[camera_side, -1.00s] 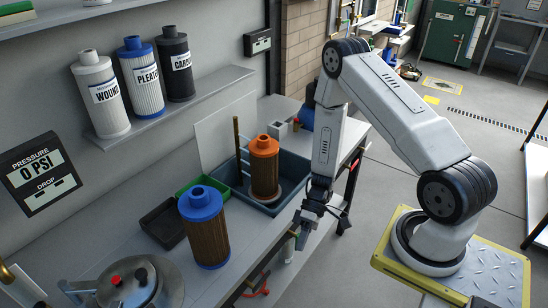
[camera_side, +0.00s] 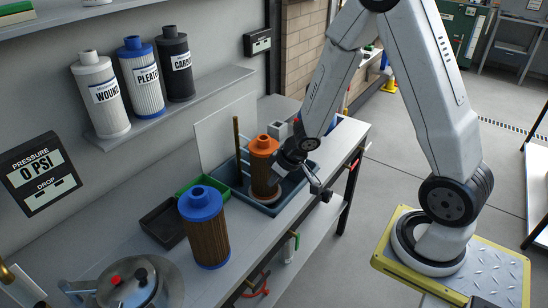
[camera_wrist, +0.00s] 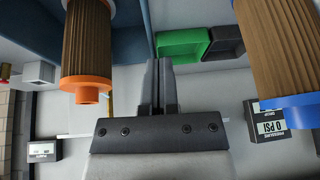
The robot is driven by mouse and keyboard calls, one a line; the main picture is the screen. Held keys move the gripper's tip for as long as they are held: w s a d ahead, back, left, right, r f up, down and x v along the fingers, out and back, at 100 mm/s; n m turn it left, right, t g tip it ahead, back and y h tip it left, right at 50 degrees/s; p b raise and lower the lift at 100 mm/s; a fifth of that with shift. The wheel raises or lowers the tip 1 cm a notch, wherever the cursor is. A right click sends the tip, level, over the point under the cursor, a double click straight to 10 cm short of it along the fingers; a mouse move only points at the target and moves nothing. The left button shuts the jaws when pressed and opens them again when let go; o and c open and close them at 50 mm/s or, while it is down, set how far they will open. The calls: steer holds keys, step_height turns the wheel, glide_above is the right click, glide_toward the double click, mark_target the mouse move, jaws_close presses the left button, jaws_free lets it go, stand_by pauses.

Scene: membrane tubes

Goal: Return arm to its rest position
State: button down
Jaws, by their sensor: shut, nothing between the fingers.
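My gripper (camera_wrist: 158,78) is shut and empty; its dark fingers lie together in the wrist view. In the side view my gripper (camera_side: 276,178) is at the right side of the orange-capped cartridge (camera_side: 263,146), and I cannot tell whether they touch. That cartridge stands upright in the blue-grey tray (camera_side: 257,207). It also shows in the wrist view (camera_wrist: 87,45), upside down, left of the fingers and apart from them in the picture. My arm is bent, its forearm sloping down over the bench.
A blue-capped cartridge (camera_side: 206,235) stands upright on the bench (camera_side: 262,243). Green (camera_side: 200,183) and black (camera_side: 164,222) bins sit behind it. A metal vessel (camera_side: 140,287) is at front left. Several labelled filters line the wall shelf (camera_side: 165,117).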

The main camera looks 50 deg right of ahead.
steer(key=s+a+r+g+h, duration=0.1)
steer(key=s+a+r+g, duration=0.1)
steer(key=s+a+r, duration=0.3)
steer(key=s+r, duration=0.3)
steer(key=s, duration=0.2)
steer(key=shift+r+m+g, duration=0.3)
steer(key=shift+m, duration=0.1)
